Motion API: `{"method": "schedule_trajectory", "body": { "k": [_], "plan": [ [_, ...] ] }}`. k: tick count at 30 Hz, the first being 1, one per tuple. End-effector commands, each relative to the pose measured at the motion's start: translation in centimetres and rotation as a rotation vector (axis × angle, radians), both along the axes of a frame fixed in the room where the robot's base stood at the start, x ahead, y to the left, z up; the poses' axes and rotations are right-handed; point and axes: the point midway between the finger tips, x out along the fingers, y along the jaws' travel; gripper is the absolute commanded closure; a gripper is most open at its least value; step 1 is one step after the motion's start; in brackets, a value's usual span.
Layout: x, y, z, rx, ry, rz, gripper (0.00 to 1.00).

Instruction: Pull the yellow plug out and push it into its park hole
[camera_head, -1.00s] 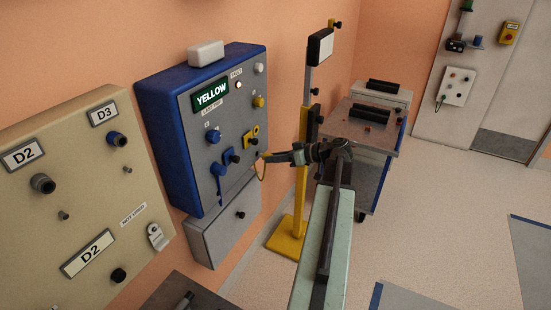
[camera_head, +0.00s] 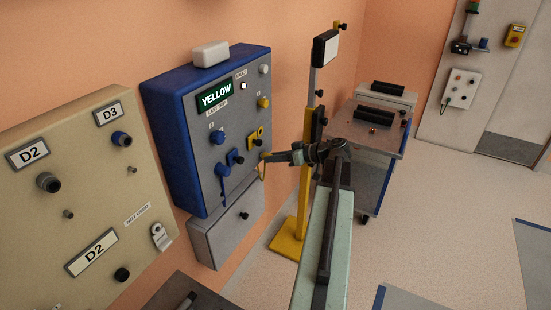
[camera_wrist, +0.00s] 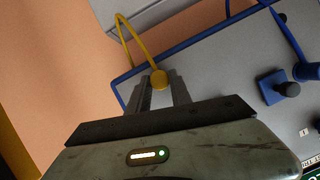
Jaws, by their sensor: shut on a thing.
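My gripper (camera_head: 266,156) is at the lower right of the blue cabinet's grey face (camera_head: 210,155). It is shut on the yellow plug (camera_wrist: 159,79), whose round yellow end shows between the two fingers in the wrist view (camera_wrist: 160,92). A thin yellow lead (camera_wrist: 140,38) loops from the plug. In the head view, the plug (camera_head: 263,155) is small and close to the face. I cannot tell whether it touches the face or sits in a hole. A yellow plate (camera_head: 259,133) is just above the gripper. The park hole cannot be made out.
A blue plug with a lead (camera_head: 222,169) hangs left of the gripper, near a black knob (camera_head: 239,160). A yellow post (camera_head: 304,190) stands close to the right, with a trolley (camera_head: 365,140) behind it. A beige panel (camera_head: 85,190) is at left.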

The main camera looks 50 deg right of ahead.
Motion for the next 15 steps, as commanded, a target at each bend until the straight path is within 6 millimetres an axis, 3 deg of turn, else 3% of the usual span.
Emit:
{"method": "schedule_trajectory", "body": {
  "k": [4,5,7,15],
  "plan": [
    [0.73,0.13,-0.04,-0.001,0.001,-0.001,1.00],
    [0.78,0.14,-0.04,-0.001,0.001,-0.001,0.72],
    [0.72,0.13,-0.03,-0.001,0.001,-0.001,0.52],
    [0.73,0.17,-0.03,0.000,0.001,0.000,0.49]
  ]
}}
